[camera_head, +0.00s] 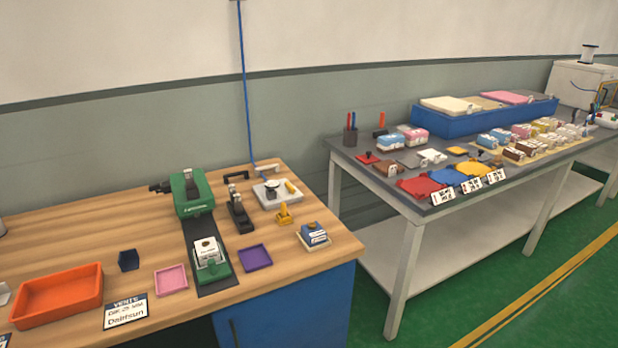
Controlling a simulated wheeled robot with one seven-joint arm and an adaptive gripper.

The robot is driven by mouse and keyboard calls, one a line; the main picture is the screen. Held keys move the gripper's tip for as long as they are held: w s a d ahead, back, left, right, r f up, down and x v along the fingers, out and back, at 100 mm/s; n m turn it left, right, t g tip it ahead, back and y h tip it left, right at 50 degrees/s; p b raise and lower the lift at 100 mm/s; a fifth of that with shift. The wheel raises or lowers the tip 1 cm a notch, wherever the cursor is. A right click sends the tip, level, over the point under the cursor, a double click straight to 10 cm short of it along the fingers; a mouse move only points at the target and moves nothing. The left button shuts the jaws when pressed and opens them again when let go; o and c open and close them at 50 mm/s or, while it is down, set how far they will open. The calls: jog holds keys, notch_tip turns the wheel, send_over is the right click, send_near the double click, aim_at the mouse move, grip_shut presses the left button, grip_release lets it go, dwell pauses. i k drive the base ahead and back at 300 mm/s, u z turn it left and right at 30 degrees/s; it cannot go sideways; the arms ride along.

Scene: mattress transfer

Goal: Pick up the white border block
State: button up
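Which piece is the white border block is not certain from this view. A small blue block with a white edge (313,233) sits at the right of the wooden table (70,235), near its front right corner. A white block with a dark mark on top (208,253) sits on the green base of the dark strip in front of the green machine (191,192). Several small white-sided blocks (432,157) stand on the grey table to the right. My gripper is not in view.
An orange tray (60,295), a pink tray (171,279), a purple tray (255,257), a dark blue block (129,260) and a sign (125,311) lie on the wooden table. A gap separates it from the grey table (362,152), which holds a large blue bin (455,121).

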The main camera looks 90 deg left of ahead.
aim_at(211, 250)
jog(key=i, duration=0.55)
jog(key=u, duration=3.9)
